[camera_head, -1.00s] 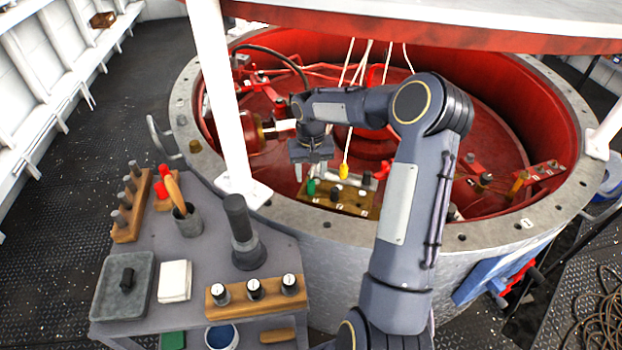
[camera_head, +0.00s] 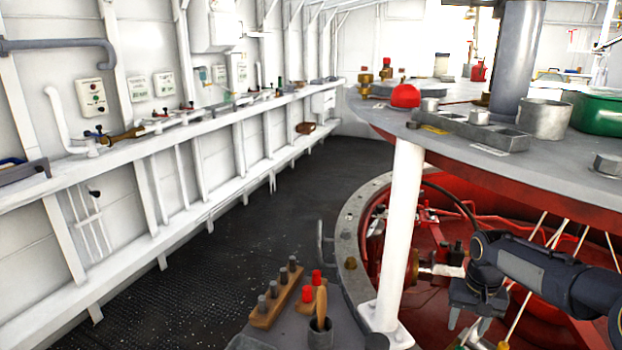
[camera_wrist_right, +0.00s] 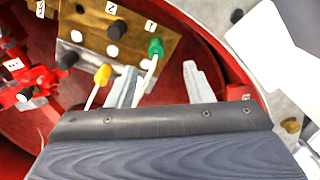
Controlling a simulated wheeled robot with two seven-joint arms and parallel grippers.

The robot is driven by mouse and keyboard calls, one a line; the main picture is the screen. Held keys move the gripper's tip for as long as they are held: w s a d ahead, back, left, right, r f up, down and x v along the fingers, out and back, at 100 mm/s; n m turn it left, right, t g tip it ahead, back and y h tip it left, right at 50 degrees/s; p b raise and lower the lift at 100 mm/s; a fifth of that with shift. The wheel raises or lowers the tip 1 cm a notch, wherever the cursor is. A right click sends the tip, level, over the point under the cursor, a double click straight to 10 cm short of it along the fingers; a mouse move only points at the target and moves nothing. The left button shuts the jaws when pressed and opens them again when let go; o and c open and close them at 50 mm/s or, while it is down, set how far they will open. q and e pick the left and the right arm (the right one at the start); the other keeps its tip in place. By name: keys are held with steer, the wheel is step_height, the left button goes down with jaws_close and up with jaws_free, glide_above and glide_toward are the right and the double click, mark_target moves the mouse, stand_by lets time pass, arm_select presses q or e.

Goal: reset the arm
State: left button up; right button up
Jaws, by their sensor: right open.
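My right arm (camera_head: 545,268) reaches in from the lower right over the red tub, above its inner floor. My right gripper (camera_head: 471,318) hangs from it, jaws pointing down. In the right wrist view its two fingers (camera_wrist_right: 162,85) stand apart with nothing held between them. A green plug (camera_wrist_right: 156,47) sits in the brass-coloured block (camera_wrist_right: 185,52) beyond the fingers, by the label 1. A yellow plug (camera_wrist_right: 103,75) on a pale cord is beside the left finger; whether they touch I cannot tell. My left gripper is not in view.
A white post (camera_head: 402,220) stands left of my right arm. The round grey tabletop (camera_head: 440,128) overhangs the tub. A rack of grey-topped pegs (camera_head: 268,312) and a cup (camera_head: 320,335) stand at the front. The dark deck (camera_head: 200,262) at left is clear.

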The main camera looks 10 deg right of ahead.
steer(key=s+a+r+n+t, duration=0.2)
steer(key=s+a+r+t, duration=0.1)
steer(key=s+a+r, duration=0.65)
steer(key=s+a+f+n+t+y, duration=0.1)
steer(key=s+a+f+y, duration=0.1)
steer(key=s+a, duration=0.3)
steer(key=s+a+f+t+y, duration=0.1)
steer(key=s+a, duration=0.4)
steer(key=s, duration=0.5)
steer(key=shift+s+f+n+y, duration=0.15)
steer(key=shift+f+n+y, duration=0.2)
steer(key=shift+n+y, duration=0.05)
